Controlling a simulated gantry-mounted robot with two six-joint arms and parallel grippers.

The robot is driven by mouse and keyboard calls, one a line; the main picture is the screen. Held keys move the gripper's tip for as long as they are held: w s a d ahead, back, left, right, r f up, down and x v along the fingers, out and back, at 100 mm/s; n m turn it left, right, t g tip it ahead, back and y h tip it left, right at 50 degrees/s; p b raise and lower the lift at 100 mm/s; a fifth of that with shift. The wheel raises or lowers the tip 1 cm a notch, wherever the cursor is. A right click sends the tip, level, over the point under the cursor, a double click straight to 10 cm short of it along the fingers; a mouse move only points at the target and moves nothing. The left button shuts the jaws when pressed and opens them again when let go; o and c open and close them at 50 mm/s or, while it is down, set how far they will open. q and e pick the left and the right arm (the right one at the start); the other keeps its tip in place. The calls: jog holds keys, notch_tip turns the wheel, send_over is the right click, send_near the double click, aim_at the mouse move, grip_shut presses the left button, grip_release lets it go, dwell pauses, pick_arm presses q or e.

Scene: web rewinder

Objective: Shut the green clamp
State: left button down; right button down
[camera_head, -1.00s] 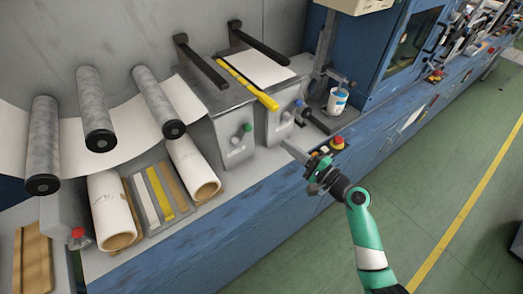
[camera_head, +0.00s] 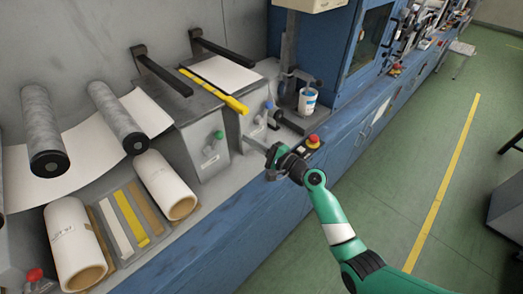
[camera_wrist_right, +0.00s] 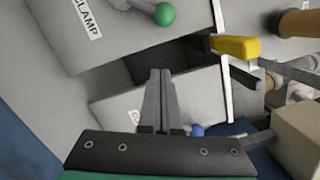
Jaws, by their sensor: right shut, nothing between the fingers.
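The green clamp lever, with a round green knob (camera_head: 218,134), sits on the front of the left grey box (camera_head: 200,160). In the right wrist view the green knob (camera_wrist_right: 165,14) is at the top, beside a "CLAMP" label (camera_wrist_right: 84,18). My right gripper (camera_head: 249,143) is to the right of the green knob in the head view, its fingers pointing toward the boxes. In the wrist view the gripper (camera_wrist_right: 158,78) has both fingers together, empty and apart from the knob. My left gripper is not in view.
A second grey box with a blue knob (camera_head: 268,105) stands to the right; a yellow bar (camera_head: 215,91) lies along its top edge. A red button (camera_head: 313,141) and a white can (camera_head: 307,101) are near my right gripper. Paper rolls (camera_head: 165,184) lie left.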

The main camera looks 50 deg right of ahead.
aim_at(215, 143)
jog(key=w+a, duration=0.1)
jog(key=w+a+r, duration=0.1)
jog(key=w+a+p, duration=0.1)
jog(key=shift+w+a+r, duration=0.1)
jog(key=shift+a+r, duration=0.25)
